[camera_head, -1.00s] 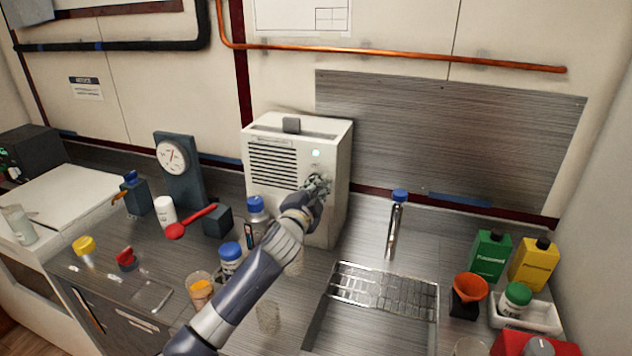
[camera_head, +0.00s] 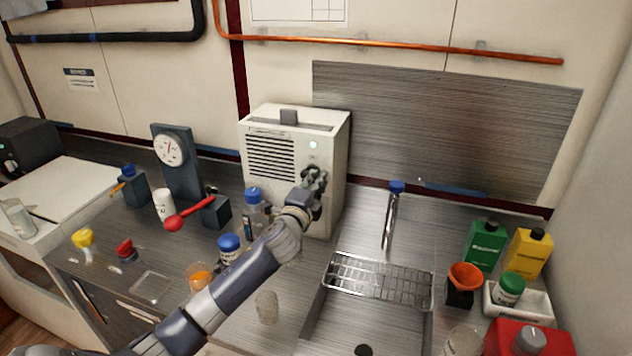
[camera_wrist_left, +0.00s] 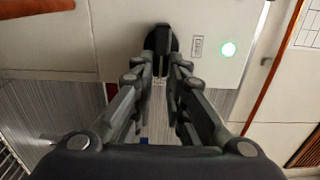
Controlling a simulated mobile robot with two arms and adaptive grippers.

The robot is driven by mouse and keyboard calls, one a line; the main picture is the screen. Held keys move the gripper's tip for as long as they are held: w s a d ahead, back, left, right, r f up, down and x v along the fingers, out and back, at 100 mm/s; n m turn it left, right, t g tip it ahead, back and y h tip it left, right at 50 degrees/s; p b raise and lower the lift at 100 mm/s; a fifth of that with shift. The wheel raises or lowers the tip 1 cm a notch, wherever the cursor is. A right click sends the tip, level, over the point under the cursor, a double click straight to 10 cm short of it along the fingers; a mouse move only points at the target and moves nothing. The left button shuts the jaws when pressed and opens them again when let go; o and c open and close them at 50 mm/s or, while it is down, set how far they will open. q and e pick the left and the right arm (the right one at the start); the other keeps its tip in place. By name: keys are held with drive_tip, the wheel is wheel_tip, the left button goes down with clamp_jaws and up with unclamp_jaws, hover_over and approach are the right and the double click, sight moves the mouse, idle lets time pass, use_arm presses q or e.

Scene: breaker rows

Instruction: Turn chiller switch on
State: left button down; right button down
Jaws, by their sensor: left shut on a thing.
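The chiller is a white box (camera_head: 328,118) with a slatted vent, standing on the counter against the back wall. A small light (camera_head: 313,144) glows pale green on its front, and the light also shows in the left wrist view (camera_wrist_left: 229,49). The dark chiller switch (camera_wrist_left: 161,38) sits beside a small label plate, left of the light in the wrist view. My left gripper (camera_head: 314,178) is at the chiller's front, below the light. In the wrist view its fingers (camera_wrist_left: 161,65) are shut on the switch and partly hide it. My right gripper is not in view.
Blue-capped bottles (camera_head: 229,248), a dial gauge stand (camera_head: 180,185) and a red spoon-shaped item (camera_head: 190,217) stand left of my arm. A sink rack (camera_head: 380,280) and tap (camera_head: 391,215) are to the right. Green (camera_head: 487,243) and yellow (camera_head: 528,253) bottles stand far right.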

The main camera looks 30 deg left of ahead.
use_arm(q)
drive_tip(key=c, duration=1.6)
unclamp_jaws()
drive_tip(key=shift+w, duration=0.1)
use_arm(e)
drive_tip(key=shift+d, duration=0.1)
use_arm(q)
drive_tip(key=v, duration=1.2)
drive_tip(key=shift+f, duration=0.15)
